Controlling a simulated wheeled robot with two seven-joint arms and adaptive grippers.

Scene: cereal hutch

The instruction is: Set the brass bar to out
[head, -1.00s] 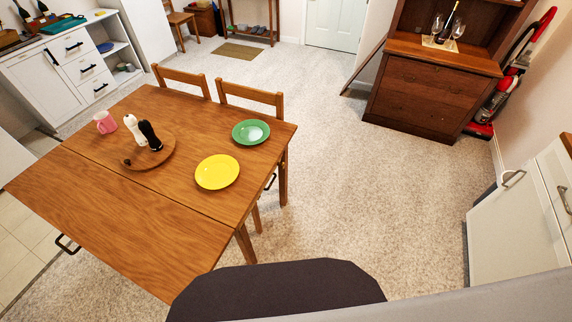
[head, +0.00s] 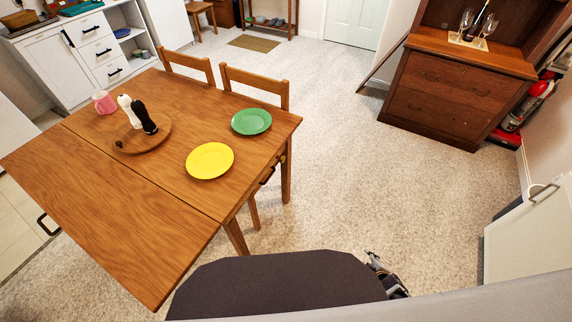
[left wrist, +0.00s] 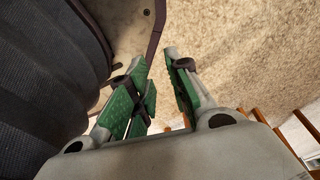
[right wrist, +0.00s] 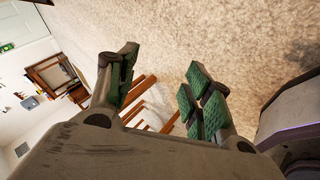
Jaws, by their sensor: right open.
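I cannot make out a brass bar in any view. A dark wooden hutch (head: 450,91) with drawers stands at the upper right of the head view, its top cut off by the frame. My right gripper (head: 385,275) shows partly beside my dark body at the bottom of the head view. In the right wrist view the right gripper (right wrist: 162,62) is open and empty above carpet. My left gripper (left wrist: 157,55) shows only in the left wrist view, with its fingers apart and nothing between them.
A wooden table (head: 120,220) at left holds a yellow plate (head: 210,160), a green plate (head: 251,121) and a round tray (head: 152,142). Chairs stand behind it. A white cabinet (head: 530,240) is at right. Carpet (head: 350,180) is clear between table and hutch.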

